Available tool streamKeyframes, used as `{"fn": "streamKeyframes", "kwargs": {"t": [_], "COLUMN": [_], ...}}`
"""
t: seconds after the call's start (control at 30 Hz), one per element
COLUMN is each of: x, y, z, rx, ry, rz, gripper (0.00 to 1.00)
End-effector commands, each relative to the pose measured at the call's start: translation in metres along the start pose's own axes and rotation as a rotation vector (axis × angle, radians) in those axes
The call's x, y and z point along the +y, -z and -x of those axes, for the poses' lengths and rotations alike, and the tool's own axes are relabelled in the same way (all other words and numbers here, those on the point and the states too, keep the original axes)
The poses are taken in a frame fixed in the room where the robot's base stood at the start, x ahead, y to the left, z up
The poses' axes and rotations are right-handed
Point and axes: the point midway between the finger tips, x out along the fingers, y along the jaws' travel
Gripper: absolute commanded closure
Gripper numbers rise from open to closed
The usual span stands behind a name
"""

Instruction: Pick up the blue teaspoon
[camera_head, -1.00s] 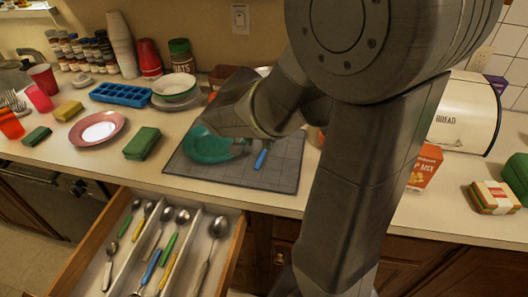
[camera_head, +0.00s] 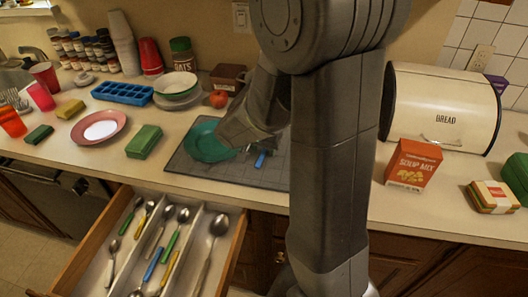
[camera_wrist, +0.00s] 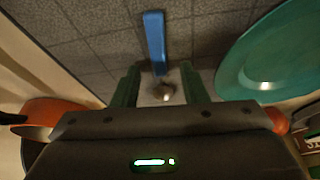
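The blue teaspoon (camera_head: 260,160) lies on the grey tiled mat beside the teal plate (camera_head: 206,142); only its blue handle shows in the head view. In the wrist view, its blue handle (camera_wrist: 155,38) points away from me, and its metal bowl sits between the two green fingertips. My gripper (camera_wrist: 160,88) is open, with a finger on each side of the spoon's bowl end. I cannot tell whether either finger touches it. In the head view, my wrist hides most of the gripper and the spoon's bowl.
The teal plate (camera_wrist: 268,60) is close to the right finger. An open drawer (camera_head: 92,240) holds several spoons, one also blue-handled. An apple (camera_head: 218,99) and brown box (camera_head: 229,78) stand behind the mat. A snack box (camera_head: 413,164) and bread bin (camera_head: 440,105) stand right.

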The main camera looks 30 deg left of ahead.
Motion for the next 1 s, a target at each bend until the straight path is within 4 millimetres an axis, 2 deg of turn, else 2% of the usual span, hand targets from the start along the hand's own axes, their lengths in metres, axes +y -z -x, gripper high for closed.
{"fn": "streamKeyframes", "kwargs": {"t": [0.4, 0.43, 0.63, 1.0], "x": [0.0000, 0.0000, 0.0000, 0.0000], "y": [-0.0010, -0.0009, -0.0008, 0.0003], "z": [-0.0024, -0.0022, -0.0017, 0.0010], "rx": [0.000, 0.000, 0.000, 0.000], "ry": [0.000, 0.000, 0.000, 0.000], "rz": [0.000, 0.000, 0.000, 0.000], "gripper": [0.60, 0.62, 1.00, 1.00]}}
